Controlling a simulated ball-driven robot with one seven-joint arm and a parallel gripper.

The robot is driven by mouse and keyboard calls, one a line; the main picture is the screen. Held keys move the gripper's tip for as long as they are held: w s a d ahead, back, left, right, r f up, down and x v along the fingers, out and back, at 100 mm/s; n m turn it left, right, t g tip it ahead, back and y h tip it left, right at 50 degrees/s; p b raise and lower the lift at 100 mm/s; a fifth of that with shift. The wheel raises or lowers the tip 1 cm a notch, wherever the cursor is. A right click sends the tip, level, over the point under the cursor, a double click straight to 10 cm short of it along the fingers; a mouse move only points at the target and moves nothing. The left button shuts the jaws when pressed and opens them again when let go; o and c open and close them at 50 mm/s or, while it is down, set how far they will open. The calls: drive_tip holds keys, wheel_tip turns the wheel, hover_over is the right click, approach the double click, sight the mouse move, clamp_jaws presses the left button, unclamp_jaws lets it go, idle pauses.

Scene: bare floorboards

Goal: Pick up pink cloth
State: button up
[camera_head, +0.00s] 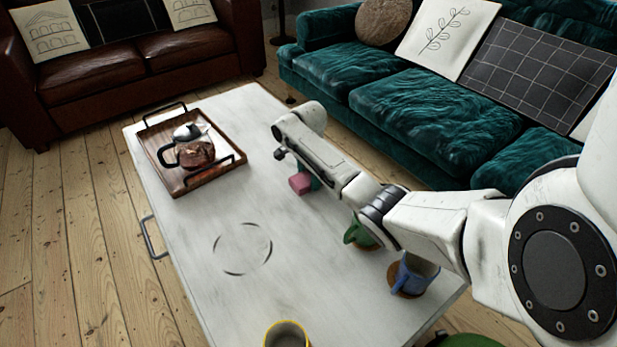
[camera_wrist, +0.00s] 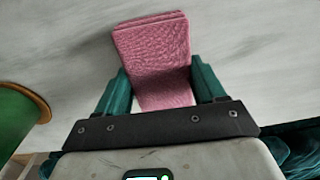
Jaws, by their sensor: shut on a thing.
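The pink cloth (camera_wrist: 153,50) is a folded, textured bundle between the two green fingers of my gripper (camera_wrist: 157,85) in the wrist view. The fingers press on its two sides, and the gripper is shut on it. In the head view the pink cloth (camera_head: 299,183) shows as a small patch below the end of my arm, over the far right part of the white table. My gripper (camera_head: 309,181) is mostly hidden there behind my arm. I cannot tell whether the cloth touches the table.
On the white table (camera_head: 190,240) stand a wooden tray (camera_head: 168,178) with a teapot (camera_head: 194,148), a green mug (camera_head: 357,233), a blue mug (camera_head: 413,272) and a yellow-rimmed mug (camera_head: 287,335). A teal sofa (camera_head: 430,110) lies behind my arm. The table's middle is clear.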

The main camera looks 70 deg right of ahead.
sight(308, 176)
drive_tip(key=shift+r, duration=0.45)
wheel_tip(308, 176, up, 2)
drive_tip(key=shift+r+p, duration=0.2)
drive_tip(key=shift+p, duration=0.4)
drive_tip(key=s+a+r+p, duration=0.8)
drive_tip(key=s+a+r, duration=0.1)
drive_tip(key=a, duration=0.1)
drive_tip(key=shift+s+r, duration=0.3)
drive_tip(key=shift+a, duration=0.1)
